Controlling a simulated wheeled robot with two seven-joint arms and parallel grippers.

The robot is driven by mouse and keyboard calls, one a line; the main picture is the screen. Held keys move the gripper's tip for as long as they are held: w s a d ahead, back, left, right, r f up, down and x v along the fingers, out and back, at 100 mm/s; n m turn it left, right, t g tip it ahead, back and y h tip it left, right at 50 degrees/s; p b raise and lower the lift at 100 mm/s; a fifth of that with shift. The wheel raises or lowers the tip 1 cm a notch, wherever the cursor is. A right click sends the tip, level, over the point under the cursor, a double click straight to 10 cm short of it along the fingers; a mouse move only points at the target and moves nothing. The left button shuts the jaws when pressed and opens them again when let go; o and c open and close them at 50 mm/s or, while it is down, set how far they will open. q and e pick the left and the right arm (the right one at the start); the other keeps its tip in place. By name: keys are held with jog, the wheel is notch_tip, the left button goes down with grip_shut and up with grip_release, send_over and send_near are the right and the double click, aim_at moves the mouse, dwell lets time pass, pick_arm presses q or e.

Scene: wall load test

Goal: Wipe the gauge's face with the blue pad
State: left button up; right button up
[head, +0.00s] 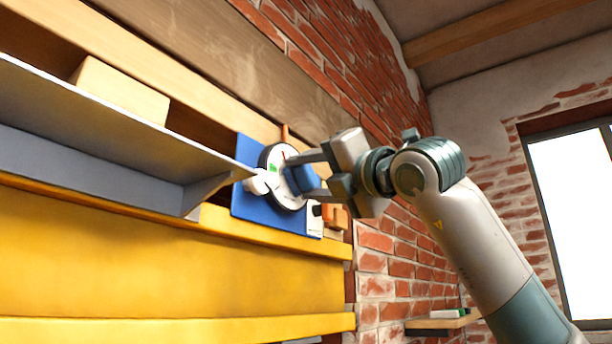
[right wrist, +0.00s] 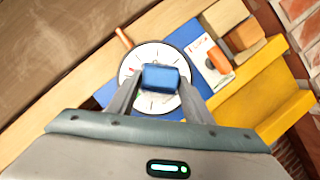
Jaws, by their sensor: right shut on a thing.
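The gauge (head: 268,160) has a round white face with a dark rim and is mounted on a blue board (head: 243,204). In the right wrist view its face (right wrist: 133,72) shows dark tick marks around the pad. My right gripper (head: 308,179) is shut on the blue pad (head: 303,180), which also shows in the right wrist view (right wrist: 160,78). The pad is in front of the middle of the face; I cannot tell whether it touches. The pad and fingers hide part of the face. My left gripper is not in view.
A grey shelf (head: 100,130) with a bracket juts out left of the gauge. A yellow beam (head: 150,265) runs below. A white card (right wrist: 205,62) and orange blocks (right wrist: 246,36) are beside the gauge. A small wooden shelf (head: 440,323) is lower right.

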aim_at(319, 183)
jog(key=shift+w+d, duration=0.5)
jog(key=shift+w, duration=0.25)
jog(key=shift+w+d, duration=0.5)
jog(key=shift+w, duration=0.2)
jog(key=shift+a, duration=0.1)
jog(key=shift+s+a+f+b, duration=0.15)
jog(key=shift+s+a+b, duration=0.35)
jog(key=shift+b, duration=0.45)
jog(key=shift+s+a+b, duration=0.35)
jog(key=shift+s+b, duration=0.05)
jog(key=shift+s, duration=0.2)
jog(key=shift+s+a+b, duration=0.35)
jog(key=shift+s+b, duration=0.05)
jog(key=shift+s, duration=0.15)
